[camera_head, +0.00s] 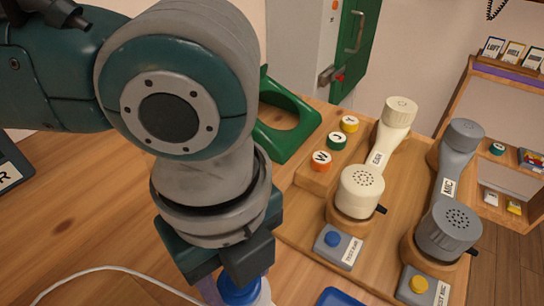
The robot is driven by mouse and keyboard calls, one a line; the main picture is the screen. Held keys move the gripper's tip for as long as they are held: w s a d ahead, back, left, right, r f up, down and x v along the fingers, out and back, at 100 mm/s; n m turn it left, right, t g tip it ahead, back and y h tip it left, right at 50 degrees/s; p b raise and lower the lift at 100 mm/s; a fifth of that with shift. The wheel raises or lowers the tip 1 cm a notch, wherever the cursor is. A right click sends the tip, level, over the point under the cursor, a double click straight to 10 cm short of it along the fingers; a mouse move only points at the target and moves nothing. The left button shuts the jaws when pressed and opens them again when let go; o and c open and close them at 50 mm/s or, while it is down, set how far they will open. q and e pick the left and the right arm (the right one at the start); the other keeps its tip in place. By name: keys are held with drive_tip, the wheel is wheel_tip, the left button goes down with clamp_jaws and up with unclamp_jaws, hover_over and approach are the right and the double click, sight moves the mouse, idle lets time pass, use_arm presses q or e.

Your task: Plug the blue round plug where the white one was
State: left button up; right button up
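My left arm comes in from the upper left and hides much of the table. Its gripper (232,272) points down near the bottom edge. A blue round thing (238,291) with a whitish part around it shows just below the gripper; I cannot tell whether it is the blue plug or whether it is held. The fingertips are mostly hidden or cut off. A white cable (95,270) curves over the table at the lower left. No white plug or socket can be made out. My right gripper is not in view.
A cream EAR handset (362,190) and a grey MIC handset (447,232) rest on wooden stands, with a blue button (333,239) and a yellow button (419,285) in front. Wooden shelves (490,75) stand right.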

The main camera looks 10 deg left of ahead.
use_arm(q)
drive_tip(key=shift+f, duration=0.25)
drive_tip(key=o, duration=1.3)
drive_tip(key=shift+c, duration=0.2)
wheel_tip(320, 180, up, 10)
drive_tip(key=p, duration=0.2)
drive_tip(key=shift+d, duration=0.1)
